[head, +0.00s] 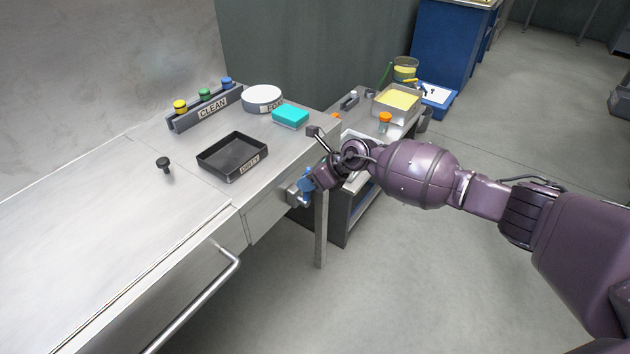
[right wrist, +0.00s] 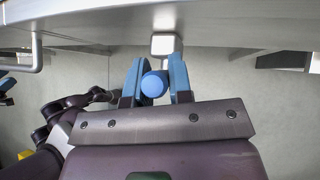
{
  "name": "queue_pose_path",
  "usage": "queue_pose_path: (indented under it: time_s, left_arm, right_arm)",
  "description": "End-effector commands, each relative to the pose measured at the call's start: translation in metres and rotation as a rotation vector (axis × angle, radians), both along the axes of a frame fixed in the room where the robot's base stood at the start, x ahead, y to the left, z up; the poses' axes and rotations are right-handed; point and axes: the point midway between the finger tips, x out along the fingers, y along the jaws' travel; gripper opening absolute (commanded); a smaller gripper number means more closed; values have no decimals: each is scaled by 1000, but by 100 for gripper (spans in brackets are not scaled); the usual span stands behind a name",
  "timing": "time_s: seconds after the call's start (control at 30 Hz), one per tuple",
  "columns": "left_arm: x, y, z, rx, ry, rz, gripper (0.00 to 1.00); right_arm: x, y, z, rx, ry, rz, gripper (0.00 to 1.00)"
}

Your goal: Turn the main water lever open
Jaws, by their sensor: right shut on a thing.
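The main water lever shows as a round blue end (right wrist: 154,84) in the right wrist view. It sits between the two blue fingers of my right gripper (right wrist: 153,90), which is shut on it. A pale square block (right wrist: 163,44) is just beyond it, under the table edge. In the head view my right gripper (head: 306,186) is at the front side of the steel table, by a grey block (head: 292,196). The lever itself is mostly hidden there by the fingers. Small blue parts at the left edge of the right wrist view may be my left gripper, too cut off to read.
The steel table (head: 110,235) carries a black tray (head: 232,166), a rack marked CLEAN (head: 207,113), a white round tub (head: 262,97), a teal sponge (head: 290,114) and a black knob (head: 163,164). A bar handle (head: 205,292) juts out in front. The floor to the right is clear.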

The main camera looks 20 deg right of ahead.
Motion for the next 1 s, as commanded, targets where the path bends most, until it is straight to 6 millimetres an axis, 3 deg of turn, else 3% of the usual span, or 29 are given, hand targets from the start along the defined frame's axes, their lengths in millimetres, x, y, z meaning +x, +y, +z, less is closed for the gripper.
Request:
queue_pose_path:
  time_s: [0.03,0.3,0.93,0.97,1.0]
  left_arm:
    - [2,0,12,-2,-15,4,43]
    - [-1,2,21,-1,-22,11,43]
    - [-5,5,20,5,-17,9,43]
    - [-4,5,20,5,-17,9,43]
    - [-4,5,20,5,-18,9,43]
  right_arm:
    - [1,1,12,-25,-28,0,0]
    - [-1,2,7,-121,-97,-1,0]
    - [-2,2,0,-156,-120,1,0]
    - [-2,2,0,-156,-120,1,23]
    - [-2,2,0,-156,-120,1,29]
